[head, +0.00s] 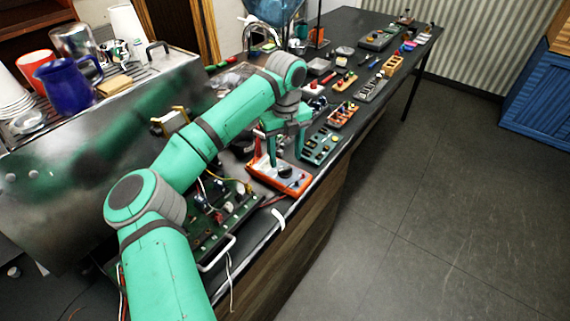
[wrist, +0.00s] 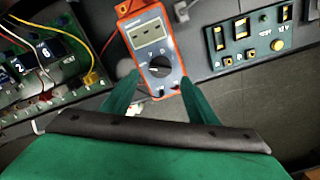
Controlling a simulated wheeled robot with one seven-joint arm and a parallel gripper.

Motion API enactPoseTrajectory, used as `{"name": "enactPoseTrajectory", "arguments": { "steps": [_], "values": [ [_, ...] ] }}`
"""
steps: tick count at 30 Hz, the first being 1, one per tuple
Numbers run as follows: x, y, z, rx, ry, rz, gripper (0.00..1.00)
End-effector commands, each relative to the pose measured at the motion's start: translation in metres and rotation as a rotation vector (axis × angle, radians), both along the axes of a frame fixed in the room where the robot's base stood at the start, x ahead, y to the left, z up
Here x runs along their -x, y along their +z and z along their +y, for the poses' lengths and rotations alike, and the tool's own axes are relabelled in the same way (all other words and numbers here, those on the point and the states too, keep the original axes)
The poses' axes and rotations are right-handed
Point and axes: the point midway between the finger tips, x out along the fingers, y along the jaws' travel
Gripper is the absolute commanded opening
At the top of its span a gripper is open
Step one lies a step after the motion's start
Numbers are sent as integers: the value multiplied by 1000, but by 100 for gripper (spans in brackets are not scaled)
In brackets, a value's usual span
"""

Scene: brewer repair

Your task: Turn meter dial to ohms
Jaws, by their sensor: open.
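The orange multimeter (head: 294,185) lies on the bench top with its grey face up. In the wrist view the meter (wrist: 177,57) shows a lit display (wrist: 149,32) and a round dark dial (wrist: 158,66) below it. The dial's marks are too small to read. My gripper (head: 286,161) is open over the meter. In the wrist view my gripper's fingers (wrist: 160,77) stand on either side of the meter's lower part, with the dial between them. I cannot tell whether they touch the meter. Nothing is held.
A green circuit board (wrist: 62,58) with wires lies left of the meter. A dark green panel (wrist: 250,36) with sockets and a yellow button is to the right. A steel brewer (head: 90,140) stands at the left. Several small parts line the bench beyond. The floor at right is clear.

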Motion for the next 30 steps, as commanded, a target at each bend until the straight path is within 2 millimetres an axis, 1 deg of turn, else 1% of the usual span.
{"name": "enactPoseTrajectory", "arguments": {
  "steps": [1,3,9,13,20,21,26,30],
  "values": [
    [1,-9,0,2,1,2,53],
    [1,-20,1,2,2,2,53],
    [0,-40,2,1,4,2,53],
    [0,-45,2,1,3,0,53],
    [0,-45,2,1,3,0,53],
    [0,-45,2,1,3,0,51],
    [0,-45,2,1,2,0,12],
    [0,-45,2,1,1,0,12]
  ]
}}
